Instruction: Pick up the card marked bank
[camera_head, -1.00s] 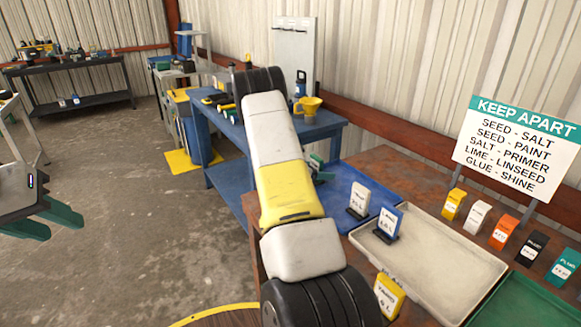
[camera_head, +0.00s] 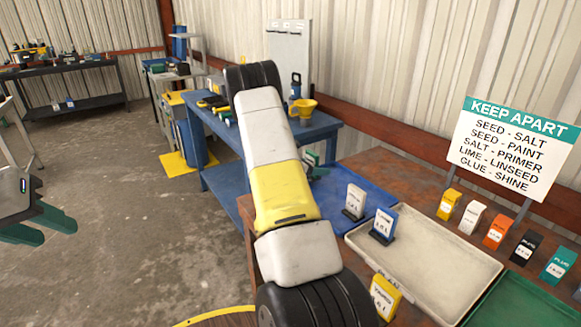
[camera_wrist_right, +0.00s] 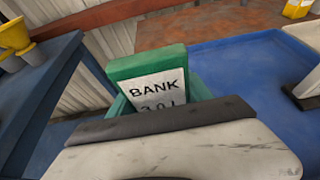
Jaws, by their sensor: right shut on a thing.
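The card marked BANK (camera_wrist_right: 148,62) is green with a white label and stands up beyond my wrist in the right wrist view. My right gripper (camera_wrist_right: 160,95) is shut on it, with its green fingers on either side of the card. In the head view my right gripper (camera_head: 314,168) shows only partly, at the blue tray, because my own arm covers most of it. Whether the card touches the tray cannot be told. My left gripper (camera_head: 38,226) is open and empty at the left, over the floor.
The blue tray (camera_head: 362,193) holds a white card (camera_head: 354,200). Several cards line the back below the KEEP APART sign (camera_head: 513,148). A blue bench (camera_head: 225,150) stands behind.

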